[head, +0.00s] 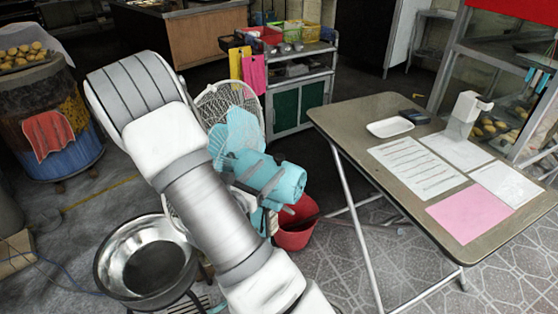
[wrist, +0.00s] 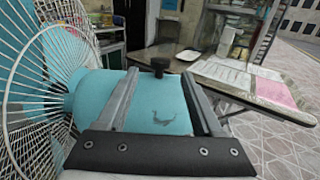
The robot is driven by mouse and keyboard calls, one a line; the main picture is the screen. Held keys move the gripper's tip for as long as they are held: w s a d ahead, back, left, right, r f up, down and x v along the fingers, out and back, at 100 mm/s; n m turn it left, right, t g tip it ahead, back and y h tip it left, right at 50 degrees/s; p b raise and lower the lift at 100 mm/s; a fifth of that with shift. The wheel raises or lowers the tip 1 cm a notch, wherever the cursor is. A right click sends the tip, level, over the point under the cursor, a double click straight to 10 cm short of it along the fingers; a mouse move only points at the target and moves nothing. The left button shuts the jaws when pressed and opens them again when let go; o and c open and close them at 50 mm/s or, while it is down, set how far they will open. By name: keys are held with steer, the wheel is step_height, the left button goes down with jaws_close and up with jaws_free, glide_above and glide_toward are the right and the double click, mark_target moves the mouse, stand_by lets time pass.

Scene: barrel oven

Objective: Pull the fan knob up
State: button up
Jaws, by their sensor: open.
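The fan has a wire cage (head: 222,104) and a teal motor housing (head: 289,178) in the head view. In the wrist view the housing (wrist: 158,118) lies below and between the fingers of my gripper (wrist: 161,76). The black fan knob (wrist: 160,65) stands on top of the housing, near its far end, between the two fingertips in the picture. My gripper is open, with one finger on each side of the knob and a gap to both. I cannot tell how far the fingertips are from it in depth. The knob is not clear in the head view.
A folding table (head: 400,112) with papers and a white tray (head: 390,127) stands to the right. A red bucket (head: 296,226) is below the fan, and a metal bowl (head: 146,262) is at the lower left. A cart (head: 297,95) stands behind. The fan cage (wrist: 30,100) is close at the left in the wrist view.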

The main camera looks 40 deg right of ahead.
mark_target(276, 162)
steer(key=x, duration=0.6)
jaws_close()
stand_by(1.3)
